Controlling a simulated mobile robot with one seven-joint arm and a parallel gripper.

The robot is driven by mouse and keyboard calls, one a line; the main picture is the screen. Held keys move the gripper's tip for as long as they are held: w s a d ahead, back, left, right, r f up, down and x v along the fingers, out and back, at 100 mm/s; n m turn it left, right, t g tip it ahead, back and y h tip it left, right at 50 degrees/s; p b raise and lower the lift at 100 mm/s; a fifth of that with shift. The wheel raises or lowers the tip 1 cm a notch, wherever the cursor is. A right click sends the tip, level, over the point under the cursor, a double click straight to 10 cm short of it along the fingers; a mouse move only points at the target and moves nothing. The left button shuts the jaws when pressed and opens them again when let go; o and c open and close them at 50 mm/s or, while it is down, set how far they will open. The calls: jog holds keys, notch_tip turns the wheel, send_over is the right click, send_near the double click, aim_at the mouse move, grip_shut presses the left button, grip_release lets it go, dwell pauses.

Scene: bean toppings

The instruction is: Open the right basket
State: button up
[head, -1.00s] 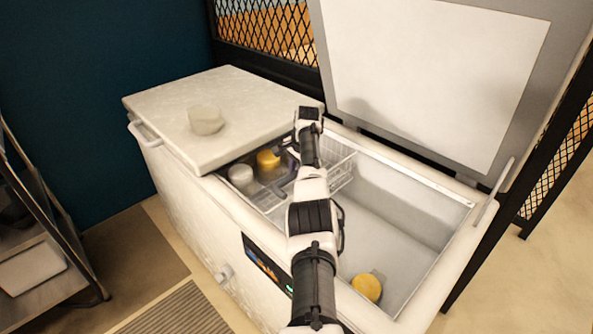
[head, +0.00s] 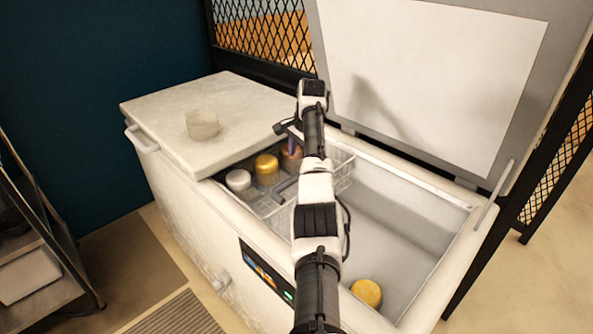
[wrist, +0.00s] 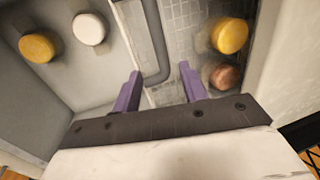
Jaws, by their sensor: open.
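The chest freezer (head: 195,230) has its right lid (head: 430,75) raised, leaving the right side open. A wire basket (head: 342,168) hangs inside at the left of the opening, partly hidden by my arm. It holds a white-topped jar (head: 238,180), a yellow-topped jar (head: 266,167) and a reddish-brown-topped jar (head: 291,158). My gripper (wrist: 160,72) is open and empty, with purple fingers pointing down above the basket. In the wrist view a grey bar (wrist: 154,40) of the basket runs ahead, between the fingers' directions. I cannot tell whether either finger touches anything.
The left lid (head: 170,115) is shut, with a pale, translucent cup (head: 202,124) on it. A yellow-topped jar (head: 366,292) is on the freezer floor at the right. A metal shelf (head: 40,245) stands at the left. Mesh fencing (head: 265,35) is behind.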

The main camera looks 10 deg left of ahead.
jog(key=shift+b+v, duration=0.3)
jog(key=shift+v, duration=2.05)
